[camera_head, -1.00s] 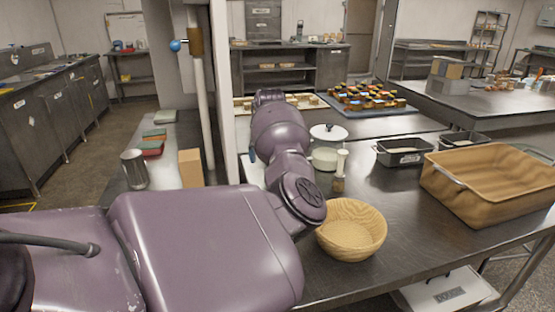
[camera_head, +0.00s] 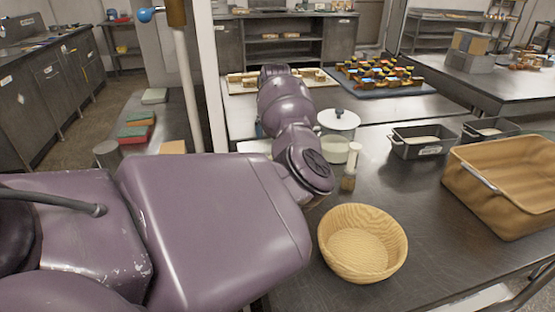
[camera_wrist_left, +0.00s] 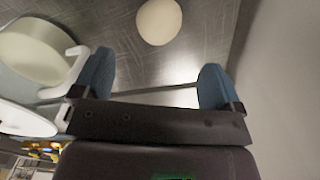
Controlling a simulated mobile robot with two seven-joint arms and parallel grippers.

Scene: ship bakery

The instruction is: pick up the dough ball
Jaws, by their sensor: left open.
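The pale, round dough ball (camera_wrist_left: 159,21) lies on the metal table at the top middle of the left wrist view. In the head view I cannot make it out; my arm covers that area. My left gripper (camera_wrist_left: 156,75) has two blue fingers spread wide with nothing between them. The dough ball is apart from it, beyond the fingertips and roughly centred between them. In the head view the left gripper is mostly hidden behind my purple arm. My right gripper is in neither view.
A white pot (camera_wrist_left: 35,52) with a handle is close beside the left finger.

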